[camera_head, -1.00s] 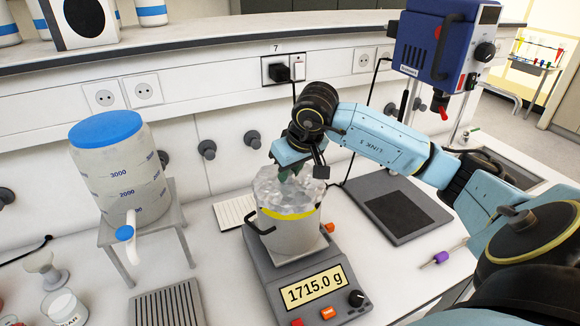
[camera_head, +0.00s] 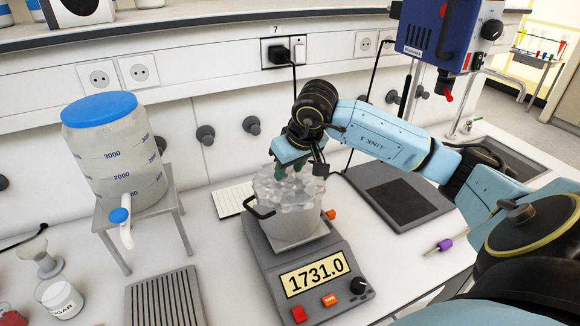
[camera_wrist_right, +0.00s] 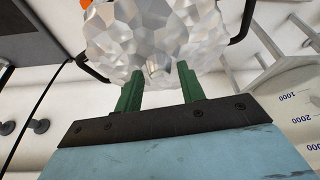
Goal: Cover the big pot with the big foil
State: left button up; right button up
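The big pot (camera_head: 285,218) is a light grey pot with dark side handles, upright on a scale. The big foil (camera_head: 287,188), crinkled and silvery, sits over its top and hides its rim. In the right wrist view the foil (camera_wrist_right: 155,35) fills the top middle, with a small raised nub pointing toward my fingers. My right gripper (camera_head: 290,168) is just above the foil. Its green fingers (camera_wrist_right: 160,88) stand apart on both sides of the nub, with a gap showing, so it looks open. My left gripper is not in view.
The scale (camera_head: 310,278) reads 1731.0. A blue-lidded canister (camera_head: 115,155) stands on a metal stand at left. A dark flat plate with a blue stirrer (camera_head: 440,35) above is at right. A ribbed grey block (camera_head: 165,300) lies in front.

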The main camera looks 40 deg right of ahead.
jog(key=shift+o, duration=0.6)
jog(key=shift+s+r, duration=0.1)
jog(key=shift+r, duration=0.2)
jog(key=b+v, duration=0.1)
jog(key=v, duration=1.1)
jog(key=shift+r, duration=0.4)
jog(key=shift+s, duration=0.15)
